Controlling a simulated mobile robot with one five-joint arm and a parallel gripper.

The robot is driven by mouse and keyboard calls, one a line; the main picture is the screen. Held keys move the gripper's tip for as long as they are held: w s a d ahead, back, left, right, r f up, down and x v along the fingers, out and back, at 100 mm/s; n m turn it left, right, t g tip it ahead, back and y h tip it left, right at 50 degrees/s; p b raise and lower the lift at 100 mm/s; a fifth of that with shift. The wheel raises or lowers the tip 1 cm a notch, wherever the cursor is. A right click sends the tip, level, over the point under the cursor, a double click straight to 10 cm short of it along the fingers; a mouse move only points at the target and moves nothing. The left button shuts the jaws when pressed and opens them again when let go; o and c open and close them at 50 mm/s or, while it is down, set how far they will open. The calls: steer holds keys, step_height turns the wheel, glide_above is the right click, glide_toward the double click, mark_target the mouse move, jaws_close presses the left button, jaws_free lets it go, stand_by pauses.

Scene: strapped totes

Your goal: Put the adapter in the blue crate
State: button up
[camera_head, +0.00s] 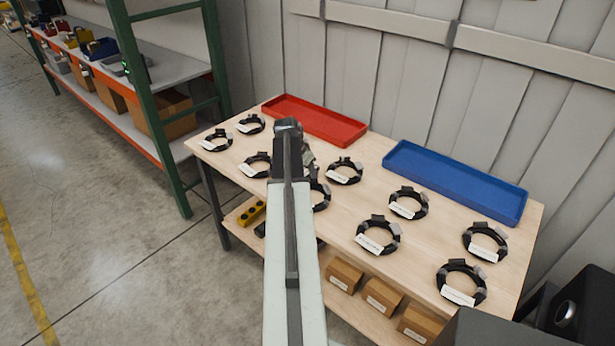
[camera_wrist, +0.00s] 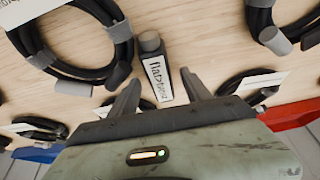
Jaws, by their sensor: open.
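The adapter looks to be the small dark stick with a grey end cap and a white lettered label (camera_wrist: 157,70) in the wrist view. It lies on the wooden table between and just beyond my open fingertips (camera_wrist: 160,88), with no clear contact. My arm hides it in the head view, where my gripper (camera_head: 296,143) is over the left half of the table. The blue crate (camera_head: 453,190) is a shallow blue tray at the back right of the table, empty. A blue edge also shows in the wrist view (camera_wrist: 35,155).
Several black cable coils with white tags lie around on the table (camera_head: 300,228), close on both sides of my gripper. An empty red tray (camera_head: 315,122) sits at the back left. Small cardboard boxes (camera_head: 382,296) stand on the lower shelf. A plank wall is behind.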

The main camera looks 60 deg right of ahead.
mark_target(306, 173)
steer(key=shift+f, duration=0.2)
jaws_close()
stand_by(0.3)
steer(key=shift+r+p, duration=0.5)
steer(key=shift+r, duration=0.1)
step_height(306, 173, up, 4)
steer(key=p, duration=0.3)
steer(key=shift+f, duration=0.25)
steer(key=s+a, duration=0.2)
steer(key=a, duration=0.2)
steer(key=s+a+p, duration=0.1)
steer(key=s+a, duration=0.2)
steer(key=a, duration=0.2)
steer(key=s+a+r, duration=0.1)
steer(key=s+a, duration=0.1)
steer(key=a, duration=0.3)
steer(key=shift+s, duration=0.25)
